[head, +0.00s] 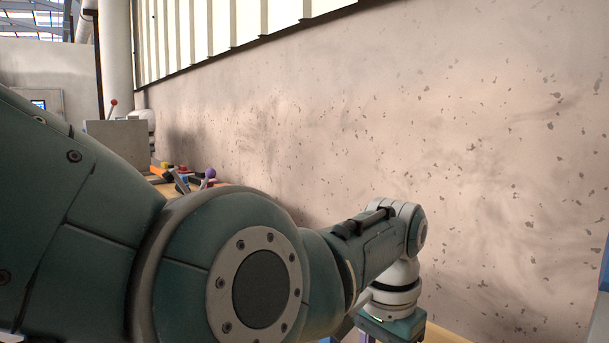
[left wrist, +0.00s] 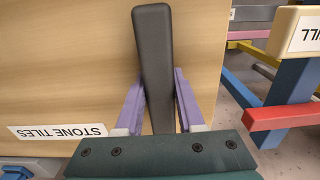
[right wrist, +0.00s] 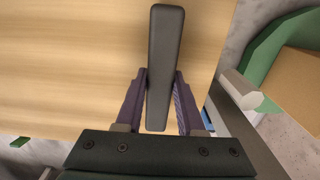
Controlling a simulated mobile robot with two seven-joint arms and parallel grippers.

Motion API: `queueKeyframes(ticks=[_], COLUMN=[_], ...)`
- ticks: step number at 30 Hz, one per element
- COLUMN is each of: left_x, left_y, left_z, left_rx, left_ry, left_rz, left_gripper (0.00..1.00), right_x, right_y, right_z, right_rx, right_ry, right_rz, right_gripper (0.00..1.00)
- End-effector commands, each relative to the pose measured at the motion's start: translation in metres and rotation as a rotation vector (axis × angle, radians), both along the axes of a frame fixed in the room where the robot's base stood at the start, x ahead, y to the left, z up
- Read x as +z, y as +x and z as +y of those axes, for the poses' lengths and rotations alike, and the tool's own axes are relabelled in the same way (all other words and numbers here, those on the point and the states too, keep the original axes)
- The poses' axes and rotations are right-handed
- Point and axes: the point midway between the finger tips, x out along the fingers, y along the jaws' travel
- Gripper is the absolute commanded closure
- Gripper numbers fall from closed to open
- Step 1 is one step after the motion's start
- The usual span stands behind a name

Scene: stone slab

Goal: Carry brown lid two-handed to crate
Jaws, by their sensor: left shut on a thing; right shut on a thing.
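In the left wrist view my left gripper (left wrist: 159,82) has its purple fingers on both sides of a dark grey bar (left wrist: 152,40), shut on it. In the right wrist view my right gripper (right wrist: 160,80) is likewise shut on a dark grey bar (right wrist: 166,35). Tan wood lies behind the bars in the left wrist view (left wrist: 85,60) and right wrist view (right wrist: 70,70). I cannot tell whether this wood is the lid or a surface under it, or whether the bars are its handles. The head view shows neither the gripped bars nor a clear crate; my arm blocks much of it.
A "STONE TILES" label (left wrist: 57,131) shows on the wood. Right of it stand a red beam (left wrist: 285,117) and a blue post (left wrist: 290,85). A green rounded object (right wrist: 275,45) is at the right wrist view's right. A pale speckled wall (head: 470,130) fills the head view's right.

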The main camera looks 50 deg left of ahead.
Motion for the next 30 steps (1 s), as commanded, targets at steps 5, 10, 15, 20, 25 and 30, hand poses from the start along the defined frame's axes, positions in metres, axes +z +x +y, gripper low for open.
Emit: queueKeyframes(ticks=[5, 10, 15, 20, 25, 30], left_x=[0.0006, 0.0, -0.0003, -0.0019, -0.0014, -0.0011], left_y=[0.0012, 0.0006, 0.0003, -0.0008, -0.0003, -0.0001], left_z=[0.0002, 0.0001, 0.0001, -0.0001, 0.0, 0.0], left_rx=[0.0, 0.0, 0.0, 0.0, 0.0, 0.0], left_ry=[0.001, 0.0, 0.0, 0.0, 0.0, 0.0], left_rz=[-0.004, -0.002, -0.001, 0.002, 0.001, 0.0], left_gripper=[0.47, 0.28, 0.28, 0.28, 0.28, 0.28], right_x=[0.0006, 0.0007, 0.0008, -0.0009, -0.0009, -0.0009], right_y=[0.0009, 0.001, 0.001, 0.0, 0.0, 0.0], right_z=[0.0004, 0.0005, 0.0007, 0.0004, 0.0002, 0.0001], right_rx=[0.0, 0.0, -0.001, 0.0, 0.0, 0.0], right_ry=[0.001, 0.002, 0.003, 0.001, 0.001, 0.0], right_rz=[-0.002, -0.002, -0.003, 0.0, 0.0, 0.0], right_gripper=[1.0, 1.0, 1.0, 0.46, 0.28, 0.28])
